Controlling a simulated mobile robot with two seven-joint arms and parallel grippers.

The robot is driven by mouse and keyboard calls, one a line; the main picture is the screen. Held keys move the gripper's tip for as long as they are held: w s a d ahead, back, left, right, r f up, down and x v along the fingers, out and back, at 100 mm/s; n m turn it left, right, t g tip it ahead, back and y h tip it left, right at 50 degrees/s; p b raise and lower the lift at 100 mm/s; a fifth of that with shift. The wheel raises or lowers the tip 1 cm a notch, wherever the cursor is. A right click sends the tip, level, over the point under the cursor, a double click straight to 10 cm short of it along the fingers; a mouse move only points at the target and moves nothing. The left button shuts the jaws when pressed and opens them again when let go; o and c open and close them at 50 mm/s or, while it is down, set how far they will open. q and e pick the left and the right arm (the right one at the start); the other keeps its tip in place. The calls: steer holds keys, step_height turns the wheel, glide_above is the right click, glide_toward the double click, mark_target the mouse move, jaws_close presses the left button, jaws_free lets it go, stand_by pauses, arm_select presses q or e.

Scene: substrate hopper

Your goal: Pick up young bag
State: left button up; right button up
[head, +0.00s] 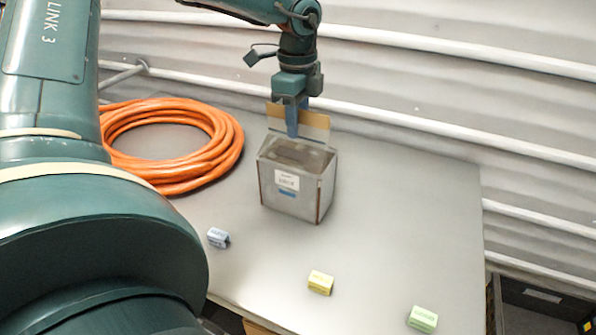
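Three small labelled packets lie apart on the grey table: a blue-grey one (217,237), a yellow one (320,282) and a green one (422,319). Their print is too small to read, so I cannot tell which is the young bag. My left gripper (291,129) points down over the back of the grey hopper box (291,203), in front of its raised tan-edged back panel (315,121). Its fingers overlap in this view, so their opening is unclear. No packet shows at the fingers. My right gripper is not in view.
A coiled orange hose (222,150) lies at the left back of the table. A dark crate (545,297) stands beyond the table's right edge. The table's right side (410,220) is clear. A ribbed wall runs behind.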

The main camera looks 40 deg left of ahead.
arm_select(q)
jaws_close()
steer(key=shift+w+r, duration=0.1)
steer(key=shift+r, duration=0.05)
steer(key=shift+r, duration=0.1)
